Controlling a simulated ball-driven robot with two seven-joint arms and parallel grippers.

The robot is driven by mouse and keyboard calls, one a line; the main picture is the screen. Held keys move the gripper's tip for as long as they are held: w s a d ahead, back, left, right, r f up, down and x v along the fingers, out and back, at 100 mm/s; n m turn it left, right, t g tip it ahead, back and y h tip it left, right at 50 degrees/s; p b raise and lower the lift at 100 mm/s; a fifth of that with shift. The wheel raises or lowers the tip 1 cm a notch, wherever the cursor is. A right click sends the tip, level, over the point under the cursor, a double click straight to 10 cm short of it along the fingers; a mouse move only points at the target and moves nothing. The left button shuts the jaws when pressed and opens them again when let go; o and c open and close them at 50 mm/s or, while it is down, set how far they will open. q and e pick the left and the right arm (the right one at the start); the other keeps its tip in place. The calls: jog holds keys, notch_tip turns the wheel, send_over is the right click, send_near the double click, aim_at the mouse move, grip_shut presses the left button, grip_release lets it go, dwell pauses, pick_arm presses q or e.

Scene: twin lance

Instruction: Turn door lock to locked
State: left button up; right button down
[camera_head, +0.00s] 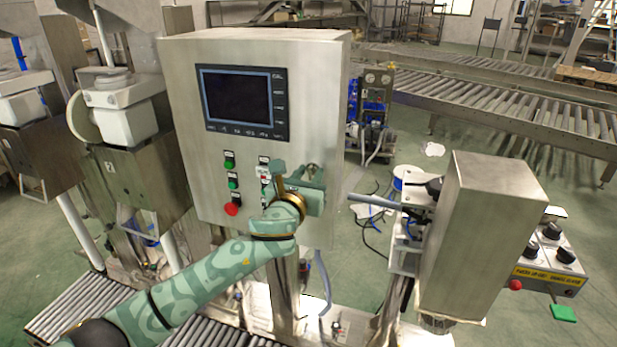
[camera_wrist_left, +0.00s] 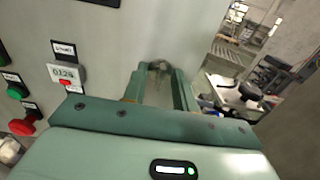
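The door lock (camera_head: 313,171) is a small grey metal fitting low on the right part of the steel cabinet's front. It is partly hidden by my left gripper (camera_head: 303,180). In the left wrist view the lock (camera_wrist_left: 158,66) shows in the gap between the two green fingertips of my left gripper (camera_wrist_left: 158,74). The fingers are apart, with the lock at or just beyond their tips. I cannot tell whether they touch it, nor which way the lock is turned. My right gripper is not in view.
The steel cabinet (camera_head: 262,55) carries a dark screen (camera_head: 242,103), green buttons and a red button (camera_head: 232,209) left of my gripper.

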pick_arm(q)
grip_shut()
jog(key=shift+n, duration=0.3)
jog(key=n+p, duration=0.1)
jog(key=n, duration=0.1)
jog(key=shift+n, duration=0.4)
jog(key=n+p, duration=0.2)
jog(key=n, duration=0.7)
jog(key=shift+a+f+p, duration=0.1)
jog(key=shift+p, duration=0.2)
jog(key=n+p, duration=0.1)
jog(key=n, duration=0.4)
jog(key=shift+f, duration=0.1)
jog(key=shift+n, duration=0.4)
